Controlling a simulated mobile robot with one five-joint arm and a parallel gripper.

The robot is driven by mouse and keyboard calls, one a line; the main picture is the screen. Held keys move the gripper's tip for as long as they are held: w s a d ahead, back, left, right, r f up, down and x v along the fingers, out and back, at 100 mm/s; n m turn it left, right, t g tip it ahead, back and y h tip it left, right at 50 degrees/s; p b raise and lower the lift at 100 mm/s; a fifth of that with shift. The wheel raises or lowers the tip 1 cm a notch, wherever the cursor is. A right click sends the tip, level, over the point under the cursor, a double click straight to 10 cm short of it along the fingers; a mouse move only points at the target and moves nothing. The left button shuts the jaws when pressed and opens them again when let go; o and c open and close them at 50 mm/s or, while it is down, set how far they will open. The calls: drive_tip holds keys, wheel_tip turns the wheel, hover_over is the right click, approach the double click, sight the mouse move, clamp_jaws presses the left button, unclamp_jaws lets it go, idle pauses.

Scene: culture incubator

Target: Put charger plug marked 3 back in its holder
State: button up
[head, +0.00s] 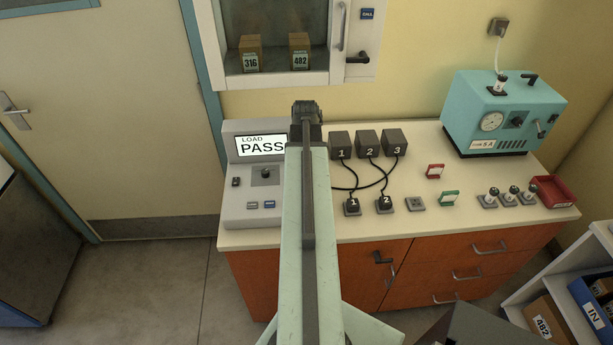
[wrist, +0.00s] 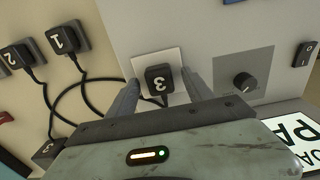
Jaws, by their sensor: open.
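The charger plug marked 3 (wrist: 160,80) is a dark block on a pale square plate (wrist: 174,58) of the grey tester; whether it is seated in a socket I cannot tell. My gripper (wrist: 162,88) is open, with one finger on each side of the plug and no clear grip. In the head view my arm hides the plug and the fingertips. Plugs 1 (head: 352,207) and 2 (head: 385,205) sit in holders on the counter. An empty holder (head: 416,204) is to their right. The charger marked 3 (head: 395,142) stands behind, its cable running left.
The tester's screen (head: 261,146) reads LOAD PASS; a knob (wrist: 238,87) is close beside my gripper. Cables (wrist: 90,82) loop across the counter. Red and green signs (head: 435,171), several small fittings (head: 508,198) and a red tray (head: 556,192) are to the right.

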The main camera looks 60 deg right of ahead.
clamp_jaws()
drive_tip(key=shift+r, duration=0.15)
drive_tip(key=shift+r+p, duration=2.9)
drive_tip(key=shift+p, duration=0.15)
